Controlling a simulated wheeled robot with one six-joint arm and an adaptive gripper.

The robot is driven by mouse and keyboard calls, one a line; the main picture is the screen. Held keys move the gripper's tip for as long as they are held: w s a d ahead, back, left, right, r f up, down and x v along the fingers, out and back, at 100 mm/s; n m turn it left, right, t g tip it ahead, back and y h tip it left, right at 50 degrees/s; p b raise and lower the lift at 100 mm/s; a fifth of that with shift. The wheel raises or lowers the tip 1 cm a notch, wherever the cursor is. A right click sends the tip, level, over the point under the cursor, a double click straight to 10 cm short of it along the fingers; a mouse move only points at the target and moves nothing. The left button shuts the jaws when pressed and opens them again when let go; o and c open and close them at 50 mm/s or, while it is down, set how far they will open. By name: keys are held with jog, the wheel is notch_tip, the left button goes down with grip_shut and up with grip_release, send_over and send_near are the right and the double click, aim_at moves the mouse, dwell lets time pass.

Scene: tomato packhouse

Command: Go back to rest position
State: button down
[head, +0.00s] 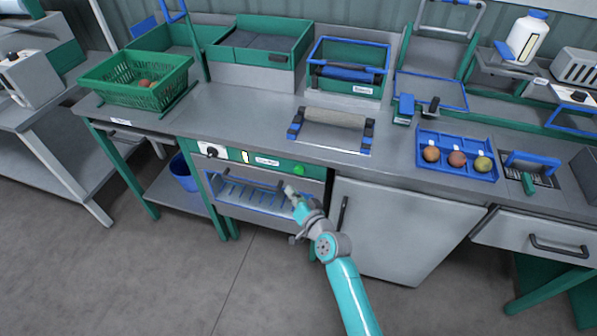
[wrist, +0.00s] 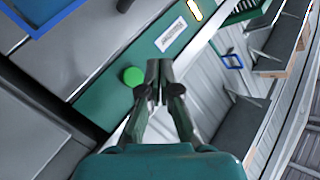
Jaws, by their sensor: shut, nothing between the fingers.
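My gripper (head: 290,190) is at the end of my teal arm, in front of the grey workbench, close to the cabinet front with the green control strip. Its fingers are together and hold nothing; they also show in the wrist view (wrist: 159,72). In the wrist view a green round button (wrist: 133,76) on the green control strip (wrist: 150,50) appears just left of the fingertips. I cannot tell whether the fingers touch the strip. The same green button (head: 298,169) shows in the head view above and right of my gripper.
A blue tray (head: 460,178) with three round fruits lies on the bench at right. A green crate (head: 120,92) stands at left. A grey cabinet door (head: 400,230) is right of my gripper. A blue bucket (head: 187,180) sits on the lower shelf. The floor (head: 140,260) in front is clear.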

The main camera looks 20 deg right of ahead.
dwell(0.3)
jog(key=s+d+f+n+g+h, duration=0.1)
jog(key=s+f, duration=0.2)
jog(key=s, duration=1.1)
jog(key=s+f+n+h, duration=0.1)
jog(key=s+f, duration=0.1)
jog(key=s, duration=1.2)
jog(key=s+r+n, duration=0.1)
jog(key=s+r, duration=0.6)
jog(key=s, duration=0.4)
jog(key=s+r+n, duration=0.2)
jog(key=s+r, duration=0.5)
jog(key=s, duration=0.5)
jog(key=shift+s+a+r+n+h, duration=0.15)
jog(key=shift+s+r+n+h, duration=0.05)
jog(key=shift+s+n+h, duration=0.1)
